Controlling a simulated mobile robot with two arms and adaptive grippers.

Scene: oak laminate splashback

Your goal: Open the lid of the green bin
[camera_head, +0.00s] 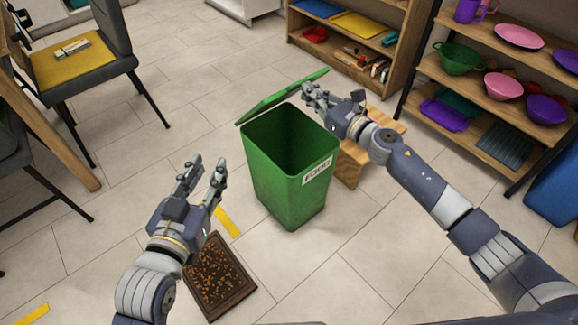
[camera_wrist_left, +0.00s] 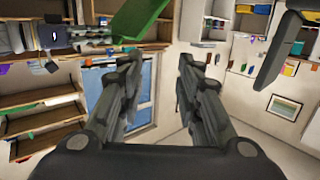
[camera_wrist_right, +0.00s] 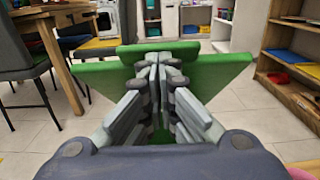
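The green bin (camera_head: 290,165) stands on the tiled floor with a label on its front. Its lid (camera_head: 280,97) is raised at the far side, tilted up, and the dark inside shows. My right gripper (camera_head: 312,92) is at the bin's far right, beside the lid. In the right wrist view its fingers (camera_wrist_right: 158,72) are together, with the green lid (camera_wrist_right: 215,70) behind them; whether they touch it I cannot tell. My left gripper (camera_head: 207,167) is open and empty, left of the bin. Its parted fingers show in the left wrist view (camera_wrist_left: 160,75), with green at the top.
A dark framed tray with brown bits (camera_head: 236,297) lies on the floor below my left gripper. A small wooden stool (camera_head: 350,168) stands right behind the bin. Shelves (camera_head: 425,68) with dishes stand at right, a chair (camera_head: 80,75) at left.

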